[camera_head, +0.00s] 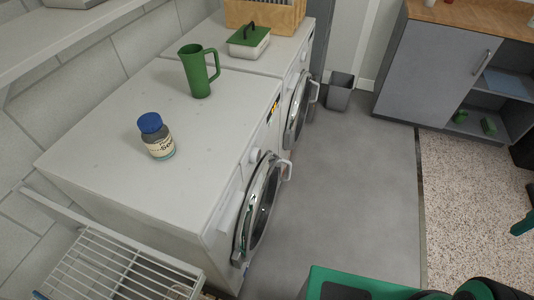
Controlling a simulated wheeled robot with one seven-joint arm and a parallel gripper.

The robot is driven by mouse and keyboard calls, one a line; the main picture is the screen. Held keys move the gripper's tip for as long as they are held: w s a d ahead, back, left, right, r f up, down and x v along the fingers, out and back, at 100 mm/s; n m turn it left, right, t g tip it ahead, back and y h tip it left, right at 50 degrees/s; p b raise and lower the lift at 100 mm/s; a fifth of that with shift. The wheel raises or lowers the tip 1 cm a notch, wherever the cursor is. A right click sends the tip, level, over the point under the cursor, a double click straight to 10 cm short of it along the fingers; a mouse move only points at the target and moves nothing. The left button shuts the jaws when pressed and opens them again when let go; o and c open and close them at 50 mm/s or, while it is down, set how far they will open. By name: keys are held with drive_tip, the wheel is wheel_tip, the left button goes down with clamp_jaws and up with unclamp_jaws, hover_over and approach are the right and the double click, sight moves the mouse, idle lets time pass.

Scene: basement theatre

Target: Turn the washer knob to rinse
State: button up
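Two white front-loading machines stand side by side along the wall. The farther machine (285,50) has a similar door (299,105). I cannot tell which machine is the washer. My gripper is not recognisable in view; green and black parts of my body show at the lower right.
A blue-capped jar (157,138), a green pitcher (196,72), a green-lidded box (249,42) and a wooden crate (265,15) sit on the machines. A wire rack (120,270) stands at near left. Grey floor (350,180) before the machines is clear; a bin (340,92) and cabinet (435,65) stand beyond.

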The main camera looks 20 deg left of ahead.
drive_tip(key=shift+o, duration=1.2)
drive_tip(key=o, duration=0.4)
drive_tip(key=shift+s+r, duration=0.15)
drive_tip(key=shift+s, duration=0.2)
drive_tip(key=shift+o, duration=0.2)
drive_tip(key=w+a+f+n+g+y, duration=0.1)
drive_tip(key=w+a+f+n, duration=0.5)
drive_tip(key=w+f+n, duration=0.4)
drive_tip(key=n+t+y, duration=0.2)
drive_tip(key=n+y, duration=1.1)
drive_tip(key=y, duration=0.4)
approach(259, 156)
drive_tip(key=a, duration=0.8)
drive_tip(key=shift+r, duration=0.3)
drive_tip(key=shift+n, duration=0.3)
